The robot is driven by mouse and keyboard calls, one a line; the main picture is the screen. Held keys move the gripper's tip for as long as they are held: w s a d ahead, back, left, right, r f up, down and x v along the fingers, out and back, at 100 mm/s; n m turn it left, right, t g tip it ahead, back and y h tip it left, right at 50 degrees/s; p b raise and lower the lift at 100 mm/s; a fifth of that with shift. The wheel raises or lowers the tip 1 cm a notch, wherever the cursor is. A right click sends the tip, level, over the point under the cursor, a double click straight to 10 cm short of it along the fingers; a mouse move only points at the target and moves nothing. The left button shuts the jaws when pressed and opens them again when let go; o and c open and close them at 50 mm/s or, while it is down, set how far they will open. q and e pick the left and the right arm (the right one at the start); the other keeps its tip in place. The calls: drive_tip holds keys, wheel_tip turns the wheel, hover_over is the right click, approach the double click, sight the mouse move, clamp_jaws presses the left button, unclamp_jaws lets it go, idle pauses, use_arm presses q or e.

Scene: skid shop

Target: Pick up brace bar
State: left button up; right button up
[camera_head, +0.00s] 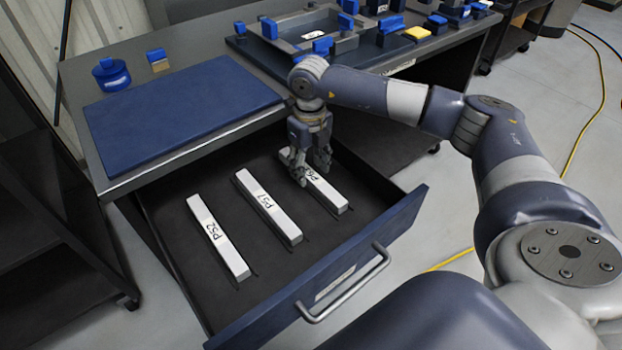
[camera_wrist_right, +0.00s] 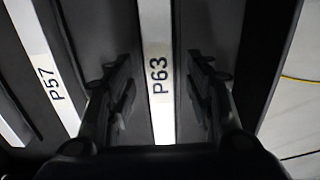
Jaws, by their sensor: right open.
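Three white bars lie in the open drawer in the head view. The left bar (camera_head: 218,238) reads P52 and the middle bar (camera_head: 268,207) reads P57. The right bar (camera_head: 327,194) reads P63 in the right wrist view (camera_wrist_right: 156,40). My right gripper (camera_head: 311,176) is over the far part of the P63 bar and hides some of it. In the right wrist view its open fingers (camera_wrist_right: 163,100) stand on either side of the P63 bar, with gaps to it. The P57 bar (camera_wrist_right: 45,80) lies left of the fingers there. My left gripper is not in view.
The drawer (camera_head: 185,275) has a dark floor and a blue front with a metal handle (camera_head: 345,285). Above it, the bench carries a blue mat (camera_head: 180,110), a blue round container (camera_head: 111,74) and a fixture frame (camera_head: 300,30). A yellow cable (camera_head: 585,125) crosses the floor at right.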

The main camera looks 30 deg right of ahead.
drive_tip(key=shift+f, duration=0.6)
clamp_jaws()
